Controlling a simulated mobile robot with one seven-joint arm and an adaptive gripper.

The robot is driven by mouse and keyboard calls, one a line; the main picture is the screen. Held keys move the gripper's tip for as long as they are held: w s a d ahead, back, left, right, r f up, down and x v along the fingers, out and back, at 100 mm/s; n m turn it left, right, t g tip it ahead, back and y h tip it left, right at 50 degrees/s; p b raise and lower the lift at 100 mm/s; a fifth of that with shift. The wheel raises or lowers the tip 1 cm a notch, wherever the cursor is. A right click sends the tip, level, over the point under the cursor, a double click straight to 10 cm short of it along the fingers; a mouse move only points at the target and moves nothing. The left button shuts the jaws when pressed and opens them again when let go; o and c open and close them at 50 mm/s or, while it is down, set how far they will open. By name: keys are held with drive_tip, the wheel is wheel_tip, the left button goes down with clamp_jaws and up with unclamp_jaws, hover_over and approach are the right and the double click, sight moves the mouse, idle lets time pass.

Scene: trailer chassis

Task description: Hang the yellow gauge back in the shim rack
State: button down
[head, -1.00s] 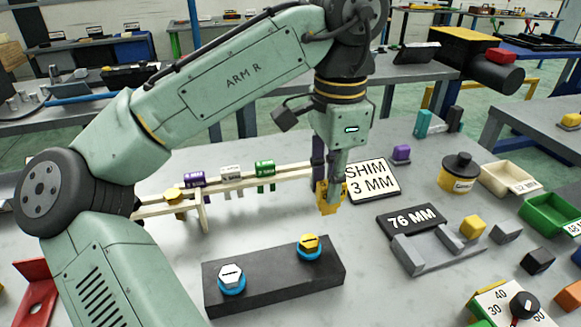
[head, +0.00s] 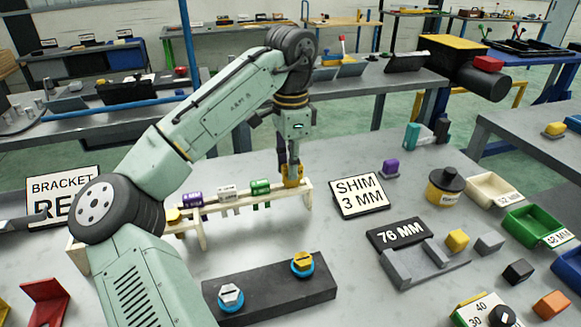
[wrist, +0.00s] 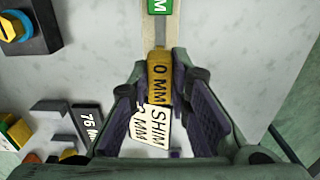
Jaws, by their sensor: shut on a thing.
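My gripper (head: 292,178) is shut on the yellow gauge (head: 293,172), whose label partly reads "0 MM" in the wrist view (wrist: 159,75). The pale wooden shim rack (head: 202,236) has two rails. The gauge is at the rack's right end, in line with its slot between the rails. Its lower part is hidden, so I cannot tell whether it rests on the rails. Purple (head: 192,199), white (head: 228,193) and green (head: 260,187) gauges hang to its left.
The "SHIM 3 MM" sign (head: 359,194) stands just right of the rack. A dark block (head: 270,285) with two bolts lies in front. The "76 MM" fixture (head: 425,262) is at right front. Bare table lies between rack and block.

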drive_tip(key=shift+f, duration=0.95)
drive_tip(key=shift+f, duration=0.5)
drive_tip(key=c, duration=1.5)
unclamp_jaws()
wheel_tip(320, 180, up, 13)
drive_tip(key=shift+r, duration=0.1)
